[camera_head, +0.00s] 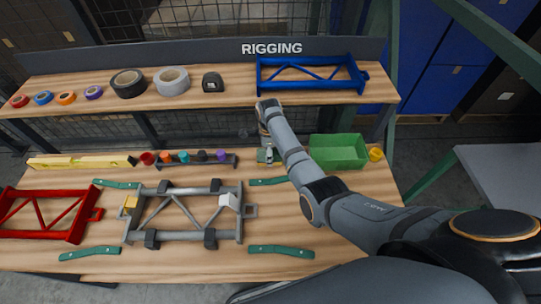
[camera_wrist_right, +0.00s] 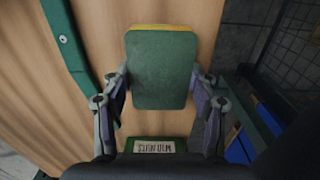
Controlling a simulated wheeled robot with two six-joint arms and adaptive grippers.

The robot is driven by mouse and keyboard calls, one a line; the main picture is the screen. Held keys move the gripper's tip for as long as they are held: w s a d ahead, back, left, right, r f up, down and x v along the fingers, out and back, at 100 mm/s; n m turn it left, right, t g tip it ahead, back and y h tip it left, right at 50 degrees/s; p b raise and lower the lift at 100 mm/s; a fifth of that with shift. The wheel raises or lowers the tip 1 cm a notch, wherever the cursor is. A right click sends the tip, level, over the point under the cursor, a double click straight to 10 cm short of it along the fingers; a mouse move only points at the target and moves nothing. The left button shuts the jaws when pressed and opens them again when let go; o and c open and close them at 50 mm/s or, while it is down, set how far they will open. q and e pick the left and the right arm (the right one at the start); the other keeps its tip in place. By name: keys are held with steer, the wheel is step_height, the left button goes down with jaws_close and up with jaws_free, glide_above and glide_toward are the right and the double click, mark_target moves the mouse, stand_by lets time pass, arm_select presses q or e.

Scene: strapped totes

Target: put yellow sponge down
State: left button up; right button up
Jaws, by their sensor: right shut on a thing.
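The sponge (camera_wrist_right: 160,70) shows in the right wrist view as a green pad with a thin yellow edge at its far end. My right gripper (camera_wrist_right: 160,88) is shut on it, one finger along each long side. Bare wood lies behind it; I cannot tell whether it touches the wood. In the head view my right arm reaches over the table, and its gripper (camera_head: 266,140) points down left of the green bin. A small green patch shows at its tip, too small to make out. My left gripper is out of view.
The green bin (camera_head: 338,152) and a yellow roll (camera_head: 375,155) stand to the right. A green strap (camera_head: 281,251) lies nearer. The grey frame (camera_head: 190,236) and red frame (camera_head: 42,236) lie left. A shelf (camera_head: 225,97) spans the back. Wood at front right is clear.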

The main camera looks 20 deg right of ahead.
steer(key=shift+s+a, duration=0.1)
steer(key=shift+a, duration=0.2)
steer(key=o, duration=1.3)
steer(key=shift+f, duration=0.1)
steer(key=shift+d, duration=0.1)
step_height(320, 180, up, 12)
steer(key=shift+r, duration=0.25)
steer(key=shift+f, duration=0.1)
